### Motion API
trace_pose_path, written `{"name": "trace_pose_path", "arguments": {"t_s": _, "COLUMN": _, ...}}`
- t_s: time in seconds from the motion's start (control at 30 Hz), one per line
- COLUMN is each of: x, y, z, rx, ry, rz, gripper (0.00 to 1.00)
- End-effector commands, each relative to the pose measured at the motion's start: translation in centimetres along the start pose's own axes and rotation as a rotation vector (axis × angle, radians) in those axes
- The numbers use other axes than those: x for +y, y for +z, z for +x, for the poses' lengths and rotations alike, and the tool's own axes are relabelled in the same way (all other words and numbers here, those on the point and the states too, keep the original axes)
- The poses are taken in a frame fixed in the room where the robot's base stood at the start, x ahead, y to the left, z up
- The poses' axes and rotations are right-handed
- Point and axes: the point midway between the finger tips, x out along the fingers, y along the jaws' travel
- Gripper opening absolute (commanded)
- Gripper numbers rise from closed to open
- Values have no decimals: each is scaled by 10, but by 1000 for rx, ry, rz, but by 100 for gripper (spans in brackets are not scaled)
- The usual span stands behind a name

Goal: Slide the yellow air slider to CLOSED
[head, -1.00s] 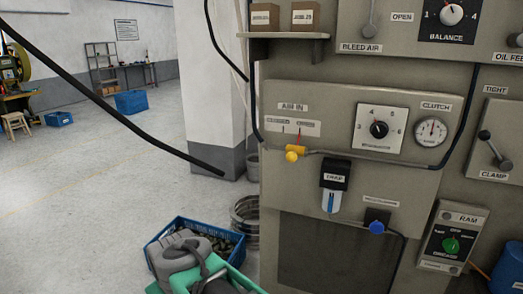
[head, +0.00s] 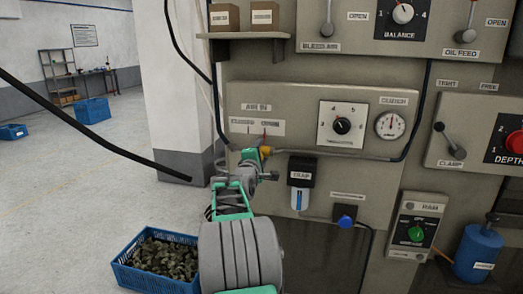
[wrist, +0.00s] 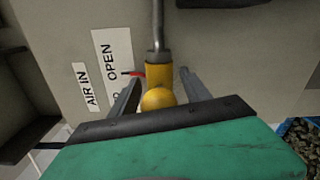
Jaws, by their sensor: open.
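The yellow air slider (head: 266,150) sits on the pipe under the AIR IN plate (head: 257,128), beneath the right-hand label. In the wrist view the yellow slider (wrist: 158,78) with its round knob is close to the OPEN label and a red mark. My gripper (wrist: 162,82) is open, with one finger on each side of the slider. Whether the fingers touch it I cannot tell. In the head view my gripper (head: 256,162) reaches up to the slider, and my arm partly hides it and the pipe.
A grey pipe (head: 330,157) runs right from the slider. The blue-bottomed trap (head: 300,185) and a blue knob (head: 345,221) are to the lower right. A gauge (head: 391,124) and dial (head: 342,126) are on the same panel. A blue crate (head: 125,275) of dark pieces stands on the floor.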

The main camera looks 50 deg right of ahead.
Motion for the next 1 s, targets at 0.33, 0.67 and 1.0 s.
{"name": "trace_pose_path", "arguments": {"t_s": 0.33, "x": 0, "y": -1, "z": 7, "rx": 2, "ry": 0, "rz": 1, "gripper": 53}}
{"name": "trace_pose_path", "arguments": {"t_s": 0.67, "x": 0, "y": -1, "z": 6, "rx": 2, "ry": 0, "rz": 1, "gripper": 26}}
{"name": "trace_pose_path", "arguments": {"t_s": 1.0, "x": 0, "y": -2, "z": 6, "rx": 3, "ry": -1, "rz": 1, "gripper": 0}}
